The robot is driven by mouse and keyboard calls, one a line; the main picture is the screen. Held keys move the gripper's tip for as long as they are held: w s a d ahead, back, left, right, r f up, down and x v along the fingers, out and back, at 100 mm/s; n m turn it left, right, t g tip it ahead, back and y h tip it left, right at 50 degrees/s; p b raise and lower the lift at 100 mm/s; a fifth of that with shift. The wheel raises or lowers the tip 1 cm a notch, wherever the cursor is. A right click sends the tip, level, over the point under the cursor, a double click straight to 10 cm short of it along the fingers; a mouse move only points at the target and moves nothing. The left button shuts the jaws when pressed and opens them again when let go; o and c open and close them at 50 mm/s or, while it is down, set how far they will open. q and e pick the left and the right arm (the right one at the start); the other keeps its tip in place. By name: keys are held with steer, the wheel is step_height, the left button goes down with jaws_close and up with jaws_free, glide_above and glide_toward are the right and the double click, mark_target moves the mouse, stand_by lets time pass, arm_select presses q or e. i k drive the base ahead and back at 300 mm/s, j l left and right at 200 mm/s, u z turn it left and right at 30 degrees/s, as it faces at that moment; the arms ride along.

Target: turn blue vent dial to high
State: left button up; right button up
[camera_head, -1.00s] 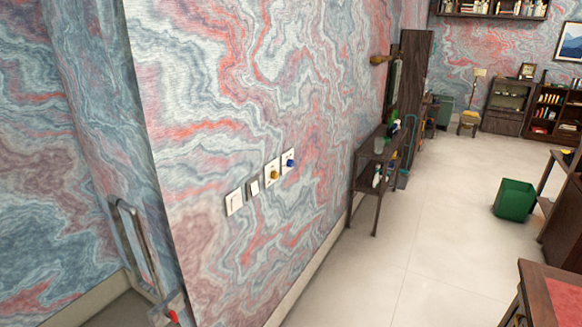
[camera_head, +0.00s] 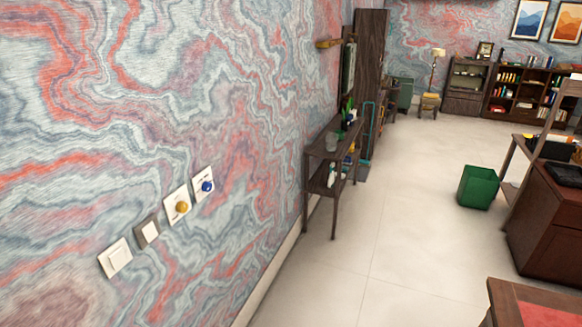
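The blue vent dial (camera_head: 207,186) is a round blue knob on a white wall plate, on the marbled wall at the left. It is the farthest of a slanting row of wall plates. Its markings are too small to read, so its setting cannot be told. A yellow dial (camera_head: 182,207) on a similar plate sits just to its left and lower. Neither of my grippers is in view, and nothing touches the dial.
A dark-framed switch (camera_head: 149,232) and a white switch (camera_head: 117,257) continue the row. A dark console table (camera_head: 318,153) stands against the wall beyond. A green bin (camera_head: 478,187) and a red-topped desk (camera_head: 530,306) are at right. The pale floor (camera_head: 385,220) between is clear.

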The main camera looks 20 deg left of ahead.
mark_target(206, 187)
steer(key=i+l, duration=0.1)
steer(key=i, duration=0.4)
steer(key=i+l+u, duration=0.1)
steer(key=i, duration=0.45)
steer(key=i+l+u, duration=0.1)
steer(key=i, duration=0.4)
